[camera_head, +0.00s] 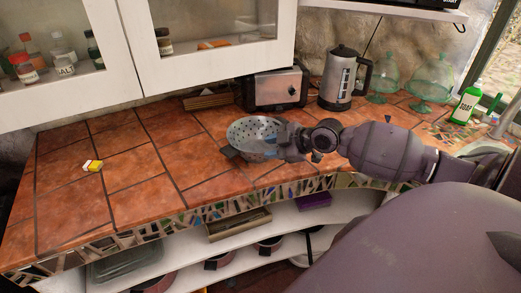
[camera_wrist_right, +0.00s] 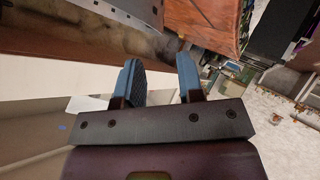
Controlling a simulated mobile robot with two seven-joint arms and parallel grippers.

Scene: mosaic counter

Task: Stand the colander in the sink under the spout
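The grey perforated colander (camera_head: 252,131) sits on the terracotta-tiled counter in front of the toaster, with a dark handle at its front left. My right gripper (camera_head: 284,139) is at the colander's right side and hides part of it. In the right wrist view its two blue fingers (camera_wrist_right: 160,80) stand apart with nothing seen gripped between them. A pale grey dotted surface (camera_wrist_right: 112,8) at that view's top may be the colander. The sink (camera_head: 486,147) shows only partly at the far right, with a metal spout (camera_head: 507,117) beside it; my arm covers much there. My left gripper is not in view.
Behind the colander stand a toaster (camera_head: 275,89), a kettle (camera_head: 343,78) and two green glass domes, one of them here (camera_head: 432,78). A green soap bottle (camera_head: 465,104) is near the sink.

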